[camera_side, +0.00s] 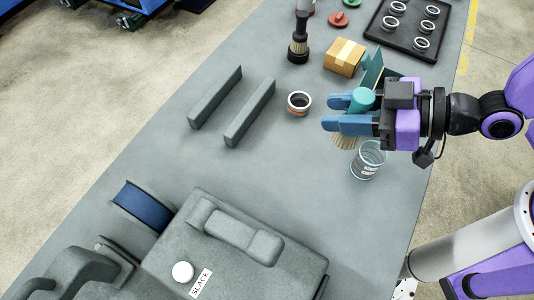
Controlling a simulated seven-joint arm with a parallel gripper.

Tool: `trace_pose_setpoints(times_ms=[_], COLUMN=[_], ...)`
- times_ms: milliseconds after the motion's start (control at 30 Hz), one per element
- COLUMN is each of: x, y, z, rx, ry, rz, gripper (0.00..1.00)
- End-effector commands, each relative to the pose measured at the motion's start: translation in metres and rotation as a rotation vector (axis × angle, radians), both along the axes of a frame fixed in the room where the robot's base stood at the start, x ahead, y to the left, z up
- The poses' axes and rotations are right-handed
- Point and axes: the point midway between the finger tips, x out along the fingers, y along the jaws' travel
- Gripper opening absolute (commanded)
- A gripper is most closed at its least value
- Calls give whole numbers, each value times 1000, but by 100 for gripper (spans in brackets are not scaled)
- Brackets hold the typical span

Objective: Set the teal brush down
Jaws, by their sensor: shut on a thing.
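The teal brush (361,99) is between the blue fingers of my gripper (335,112), on the right side of the table. My gripper is shut on it. The brush's pale bristles (346,141) show below the lower finger. The fingers hide part of the brush, and I cannot tell how far its bristles are above the table. A clear glass or jar (368,160) stands just below the gripper in the picture, near the table's right edge.
A ring (299,103) and two grey rails (249,113) lie left of my gripper. A cardboard box (344,57), a dark brush (298,49) and a black tray of rings (374,33) are behind. A grey machine (302,267) fills the front. The middle of the table is clear.

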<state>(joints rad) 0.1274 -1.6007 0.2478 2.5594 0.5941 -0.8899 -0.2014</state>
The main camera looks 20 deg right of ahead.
Motion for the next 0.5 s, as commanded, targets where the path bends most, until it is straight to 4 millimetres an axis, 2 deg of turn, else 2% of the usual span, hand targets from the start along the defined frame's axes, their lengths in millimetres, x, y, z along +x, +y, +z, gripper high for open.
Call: trace_pose_setpoints(times_ms=[200, 500], x=[0, 7], y=[0, 9], z=[-22, -31], rx=[-4, 1], ry=[0, -1], rz=[0, -1], gripper=[2, 2])
